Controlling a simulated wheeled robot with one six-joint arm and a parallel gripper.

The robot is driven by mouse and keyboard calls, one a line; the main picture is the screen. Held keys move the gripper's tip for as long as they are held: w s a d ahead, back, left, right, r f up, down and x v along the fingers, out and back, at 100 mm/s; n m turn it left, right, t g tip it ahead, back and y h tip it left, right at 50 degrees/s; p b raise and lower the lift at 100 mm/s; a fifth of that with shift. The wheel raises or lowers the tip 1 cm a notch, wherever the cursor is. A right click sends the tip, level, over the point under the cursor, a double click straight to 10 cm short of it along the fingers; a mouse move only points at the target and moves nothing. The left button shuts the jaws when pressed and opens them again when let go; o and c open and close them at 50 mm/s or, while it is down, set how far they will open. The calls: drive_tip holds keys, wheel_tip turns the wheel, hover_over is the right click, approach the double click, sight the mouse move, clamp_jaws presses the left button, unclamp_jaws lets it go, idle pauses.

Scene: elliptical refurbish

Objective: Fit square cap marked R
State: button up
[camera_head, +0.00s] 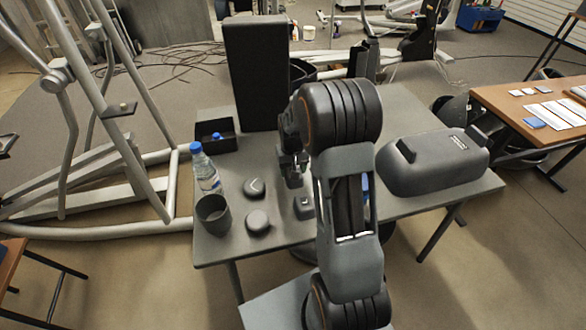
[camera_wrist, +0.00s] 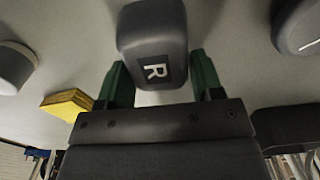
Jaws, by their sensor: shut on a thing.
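The square cap marked R (camera_wrist: 152,42) is grey with rounded edges and shows a white R on a dark patch in the wrist view. It sits between the green fingertips of my gripper (camera_wrist: 160,82), which is shut on it. In the head view my gripper (camera_head: 292,178) points down over the grey table (camera_head: 225,255), left of the big dark housing (camera_head: 435,162). My arm hides part of the table, and I cannot clearly make out the held cap there.
Two rounded dark caps (camera_head: 254,188) (camera_head: 258,221), a small squarish part (camera_head: 303,208), a dark cup (camera_head: 213,213) and a water bottle (camera_head: 206,170) stand nearby. A black bin (camera_head: 216,138) and a tall black panel (camera_head: 257,75) are behind. A yellow block (camera_wrist: 68,104) shows in the wrist view.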

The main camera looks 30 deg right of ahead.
drive_tip(key=shift+f, duration=0.2)
drive_tip(key=o, duration=1)
wheel_tip(320, 180, up, 12)
drive_tip(key=p, duration=0.1)
drive_tip(key=s+a+r+t, duration=0.1)
drive_tip(key=s+a, duration=0.2)
drive_tip(key=s, duration=0.2)
drive_tip(key=s+a+r+n+t, duration=0.1)
drive_tip(key=s+a, duration=0.2)
drive_tip(key=s, duration=0.3)
drive_tip(key=s+a+r+n+t, duration=0.1)
drive_tip(key=s+a+r, duration=0.1)
drive_tip(key=s, duration=0.4)
drive_tip(key=shift+s+a+r, duration=0.1)
drive_tip(key=shift+s+a, duration=0.15)
drive_tip(key=shift+a, duration=0.6)
